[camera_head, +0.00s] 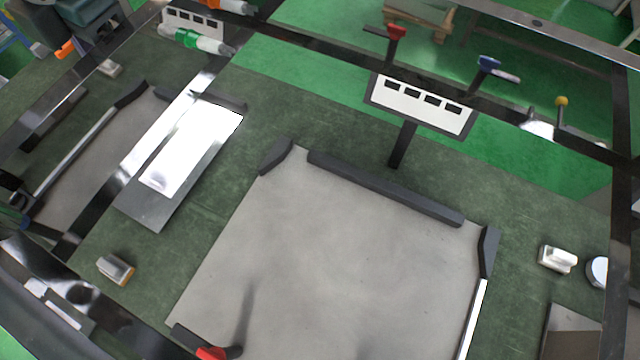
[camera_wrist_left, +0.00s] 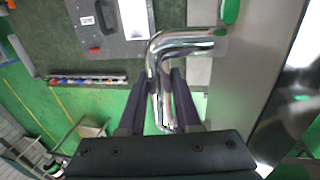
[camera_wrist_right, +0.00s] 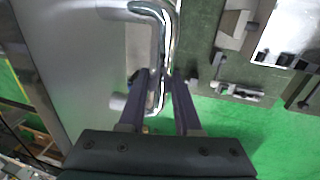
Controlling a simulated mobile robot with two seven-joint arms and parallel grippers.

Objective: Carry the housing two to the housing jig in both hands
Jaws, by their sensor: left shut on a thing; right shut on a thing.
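The housing two shows in the left wrist view as a large smooth grey panel (camera_wrist_left: 252,70) with a bent chrome handle. My left gripper (camera_wrist_left: 160,78) is shut on that handle. In the right wrist view the grey panel (camera_wrist_right: 75,60) is on the left, with another chrome handle at its edge. My right gripper (camera_wrist_right: 162,78) is shut on that handle. In the head view, what looks like the housing jig (camera_head: 320,250) is a flat grey area edged by dark stops and corner pieces. Neither gripper nor a clear part of the housing shows in the head view.
A white-topped plate (camera_head: 190,150) lies left of the jig. A small block (camera_head: 115,268) is near it, and a white block (camera_head: 557,259) is at the right. A slotted sign (camera_head: 420,105) stands behind the jig. Shiny metal bars cross the head view.

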